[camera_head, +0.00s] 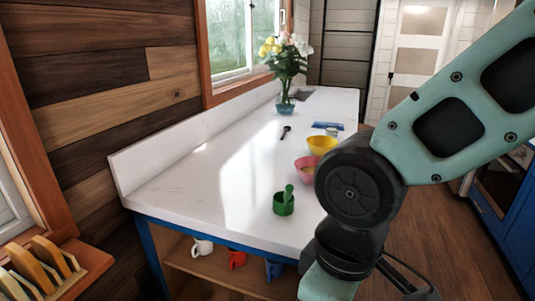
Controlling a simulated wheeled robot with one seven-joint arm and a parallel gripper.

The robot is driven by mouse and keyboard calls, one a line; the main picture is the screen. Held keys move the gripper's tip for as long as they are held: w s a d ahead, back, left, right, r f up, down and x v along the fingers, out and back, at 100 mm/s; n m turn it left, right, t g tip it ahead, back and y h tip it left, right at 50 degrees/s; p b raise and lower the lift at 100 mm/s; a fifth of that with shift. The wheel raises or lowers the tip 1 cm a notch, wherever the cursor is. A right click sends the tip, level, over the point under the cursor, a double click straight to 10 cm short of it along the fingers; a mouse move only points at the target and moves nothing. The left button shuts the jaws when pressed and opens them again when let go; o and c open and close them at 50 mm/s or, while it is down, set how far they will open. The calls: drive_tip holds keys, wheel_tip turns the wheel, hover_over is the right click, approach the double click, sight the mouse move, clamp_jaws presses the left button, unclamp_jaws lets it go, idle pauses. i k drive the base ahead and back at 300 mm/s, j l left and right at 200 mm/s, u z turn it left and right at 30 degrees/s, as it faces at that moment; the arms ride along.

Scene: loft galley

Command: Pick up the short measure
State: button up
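A small green cup (283,207) stands upright near the front of the white counter. A green spoon-like piece (289,192) rises at its rim; I cannot tell whether it is a handle or a separate thing. This may be the short measure, but the view does not settle it. A small pale cup (332,132) stands farther back, beyond the yellow bowl, and is too small to make out well. My arm crosses the right side of the view. My gripper is outside the picture, below its bottom edge.
A pink bowl (305,169) and a yellow bowl (321,143) stand behind the green cup, close to my arm. A dark spoon (285,132) lies farther back, near a flower vase (286,105). The counter's left part (190,190) is clear. Mugs (237,259) sit on the shelf below.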

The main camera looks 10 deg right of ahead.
sight(332, 128)
drive_tip(key=z, duration=0.3)
drive_tip(key=l, duration=0.65)
drive_tip(key=i+l, duration=0.1)
drive_tip(key=l, duration=0.2)
drive_tip(key=i+l, duration=0.1)
drive_tip(key=l, duration=0.25)
drive_tip(key=i+l, duration=0.1)
drive_tip(key=l, duration=0.2)
drive_tip(key=i+l, duration=0.15)
drive_tip(key=l, duration=0.15)
drive_tip(key=i+l, duration=0.2)
drive_tip(key=i, duration=0.4)
drive_tip(key=i+l, duration=0.15)
drive_tip(key=i, duration=0.4)
drive_tip(key=i+l+z, duration=0.1)
drive_tip(key=i, duration=0.5)
drive_tip(key=l, duration=0.1)
